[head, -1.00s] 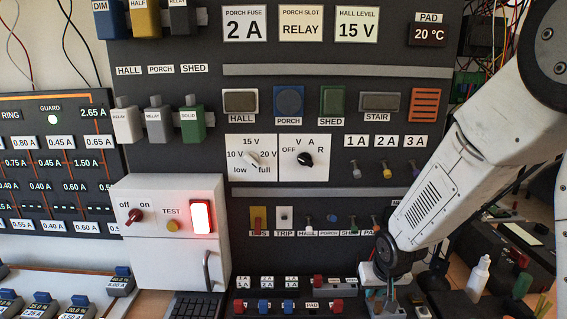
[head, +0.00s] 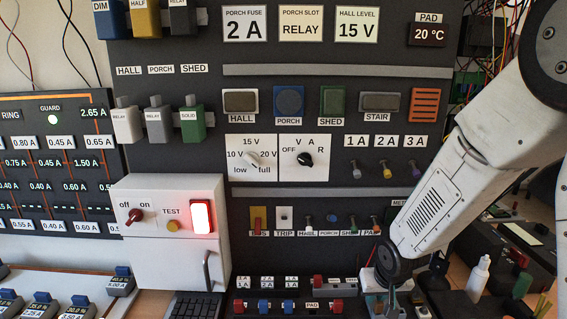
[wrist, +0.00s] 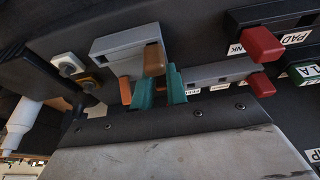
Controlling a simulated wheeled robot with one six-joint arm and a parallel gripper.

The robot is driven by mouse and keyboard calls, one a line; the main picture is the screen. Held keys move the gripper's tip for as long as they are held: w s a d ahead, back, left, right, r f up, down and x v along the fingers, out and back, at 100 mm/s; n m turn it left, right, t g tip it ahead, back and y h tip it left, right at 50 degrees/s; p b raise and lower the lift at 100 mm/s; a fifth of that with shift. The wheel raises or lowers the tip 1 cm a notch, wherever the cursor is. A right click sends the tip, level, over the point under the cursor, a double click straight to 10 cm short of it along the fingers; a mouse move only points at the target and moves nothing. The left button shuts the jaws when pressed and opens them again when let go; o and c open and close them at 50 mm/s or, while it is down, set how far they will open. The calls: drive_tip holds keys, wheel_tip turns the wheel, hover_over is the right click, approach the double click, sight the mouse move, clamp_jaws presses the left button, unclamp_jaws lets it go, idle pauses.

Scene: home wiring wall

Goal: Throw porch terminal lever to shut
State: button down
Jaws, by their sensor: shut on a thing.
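In the wrist view, a grey terminal block (wrist: 128,42) carries orange levers. The teal fingertips of my gripper (wrist: 161,88) are close together at one orange lever (wrist: 153,57), shut on it, with the lever's upper part showing above them. Another orange lever (wrist: 125,90) shows just left of the fingers. In the head view, my gripper (head: 391,301) is low at the right end of the lower panel, and my arm hides the terminal it holds. I cannot read a porch label on this block.
Red levers (wrist: 264,45) sit right of my gripper in the wrist view. A white bottle (head: 478,279) stands right of my gripper. The white box (head: 170,262) with a red-lit window is at left. A keyboard (head: 196,305) lies at the front.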

drive_tip(key=shift+s+f, duration=0.4)
idle(0.5)
drive_tip(key=shift+s+f, duration=0.1)
drive_tip(key=shift+f, duration=0.05)
drive_tip(key=c, duration=1.6)
unclamp_jaws()
drive_tip(key=shift+s, duration=0.1)
drive_tip(key=shift+v, duration=3.85)
